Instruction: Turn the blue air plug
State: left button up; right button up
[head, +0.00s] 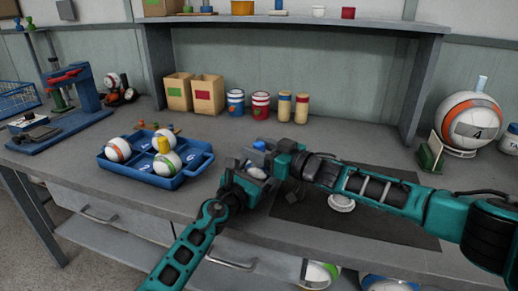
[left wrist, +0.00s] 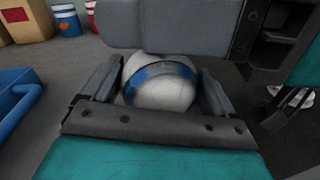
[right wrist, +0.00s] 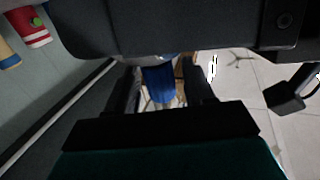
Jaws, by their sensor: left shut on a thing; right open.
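The blue air plug (head: 259,146) shows as a small blue top between my two grippers in the head view. In the right wrist view the blue plug (right wrist: 158,84) stands between the fingers of my right gripper (right wrist: 165,92), which is open; I cannot tell whether a finger touches it. My left gripper (left wrist: 160,88) is shut on a white ball (left wrist: 160,90) with a blue band, one finger on each side. In the head view my left gripper (head: 256,172) and right gripper (head: 268,157) meet above the bench and largely hide this ball.
A blue tray (head: 137,173) with several balls stands left of my grippers. Two cardboard boxes (head: 208,95), paint cans (head: 235,104) and jars (head: 301,108) line the back. A dark mat (head: 375,228) lies under my right arm. A large ball (head: 467,121) stands at right.

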jog(key=shift+c, duration=0.2)
jog(key=c, duration=0.9)
jog(key=shift+s+a+f+t, duration=0.1)
jog(key=shift+a+t, duration=0.05)
jog(key=shift+t, duration=0.15)
jog(key=shift+m+h, duration=0.4)
jog(key=shift+m, duration=0.1)
pick_arm(q)
jog(key=shift+d, duration=0.1)
pick_arm(e)
jog(key=shift+s+a+m+t+h, duration=0.1)
jog(key=shift+a+m+t+h, duration=0.2)
jog(key=shift+m+t+h, duration=0.6)
jog(key=shift+r+t, duration=0.2)
jog(key=shift+t, duration=0.2)
jog(key=shift+d+h, duration=0.3)
jog(key=shift+h, duration=0.2)
